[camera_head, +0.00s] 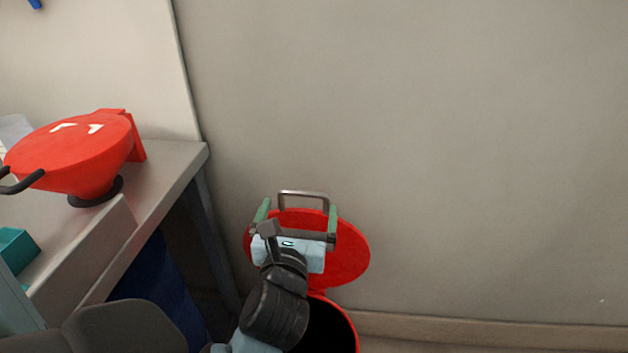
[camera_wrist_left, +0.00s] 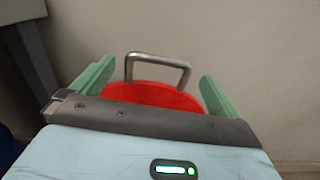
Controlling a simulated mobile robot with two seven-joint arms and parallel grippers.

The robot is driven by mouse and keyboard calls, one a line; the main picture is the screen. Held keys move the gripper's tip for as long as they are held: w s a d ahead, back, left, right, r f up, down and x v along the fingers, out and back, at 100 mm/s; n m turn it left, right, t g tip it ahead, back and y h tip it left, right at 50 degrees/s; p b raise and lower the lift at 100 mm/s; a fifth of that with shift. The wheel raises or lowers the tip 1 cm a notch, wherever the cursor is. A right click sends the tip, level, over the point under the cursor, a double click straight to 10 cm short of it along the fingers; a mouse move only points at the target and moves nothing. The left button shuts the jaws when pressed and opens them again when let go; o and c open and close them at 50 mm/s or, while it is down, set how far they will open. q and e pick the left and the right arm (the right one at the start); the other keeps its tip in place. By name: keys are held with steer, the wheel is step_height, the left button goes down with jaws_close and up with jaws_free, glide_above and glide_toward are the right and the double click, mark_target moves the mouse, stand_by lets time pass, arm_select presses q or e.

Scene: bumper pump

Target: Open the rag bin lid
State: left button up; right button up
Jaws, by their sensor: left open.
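The rag bin's round red lid (camera_head: 350,254) stands raised, tilted up close to the wall, and shows in the left wrist view (camera_wrist_left: 152,94). Its metal handle (camera_head: 304,193) sticks up at the lid's upper edge, also in the left wrist view (camera_wrist_left: 158,57). Below the lid, the bin (camera_head: 346,311) shows a red rim and a dark open mouth. My left gripper (camera_head: 298,214) is in front of the lid. Its green fingers are spread apart with the handle visible between and beyond them; contact cannot be told. My arm hides part of the lid and bin. My right gripper is not in view.
A grey workbench (camera_head: 172,160) stands at left, its corner near the bin. A red funnel-shaped container (camera_head: 80,155) with a dark base and a teal box (camera_head: 17,247) are on it. A plain wall (camera_head: 450,150) is behind; the right side is clear.

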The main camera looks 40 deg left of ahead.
mark_target(302, 196)
arm_select(q)
steer(key=shift+r, duration=0.2)
steer(key=shift+w+a, duration=0.1)
steer(key=shift+w, duration=0.1)
steer(key=x, duration=0.6)
steer(key=shift+b, duration=0.3)
steer(key=shift+w+a, duration=0.3)
steer(key=shift+w, duration=0.2)
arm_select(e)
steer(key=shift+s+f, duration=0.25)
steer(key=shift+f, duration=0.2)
